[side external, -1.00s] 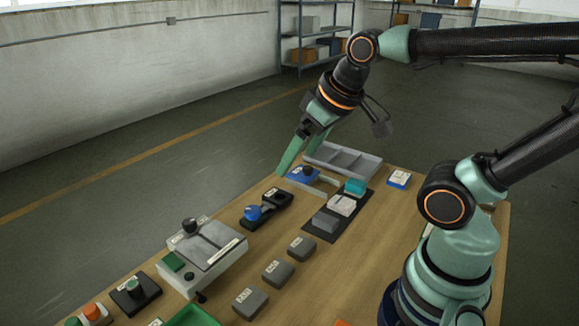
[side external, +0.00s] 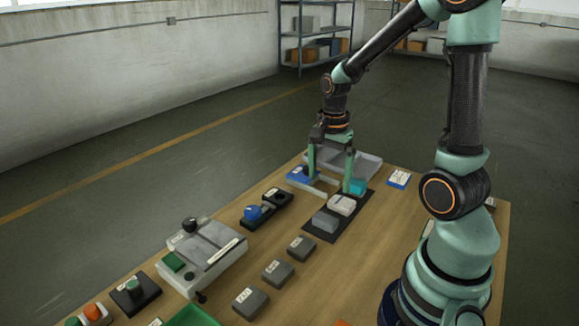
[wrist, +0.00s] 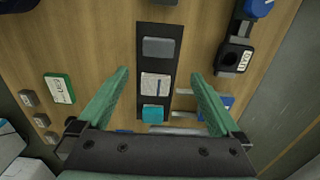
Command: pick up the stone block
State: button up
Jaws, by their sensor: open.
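Three blocks sit in a row on a black mat (side external: 318,234): a plain grey one (side external: 325,221), a pale one with a dark line (side external: 341,205) and a teal one (side external: 357,187). Which is the stone block I cannot tell for sure; the grey and pale ones both look stony. The wrist view shows the grey block (wrist: 158,47), the pale block (wrist: 155,84) and the teal block (wrist: 153,113) between my fingers. My gripper (side external: 330,184) is open and empty, pointing down over the teal and pale end of the row. The wrist view shows its fingers (wrist: 160,72) spread wide.
A grey compartment tray (side external: 366,163) stands behind the mat. A blue item (side external: 299,174) and a black holder (side external: 278,197) lie left of it. A blue-and-white box (side external: 399,179) lies to the right. Several labelled grey blocks (side external: 278,273) and a grey fixture (side external: 205,255) stand nearer the camera.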

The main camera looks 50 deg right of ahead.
aim_at(327, 217)
jog(key=f, duration=1.2)
jog(key=shift+s+a, duration=0.1)
jog(key=shift+s, duration=0.1)
jog(key=shift+r, duration=0.1)
jog(key=c, duration=1.4)
notch_tip(327, 217, up, 20)
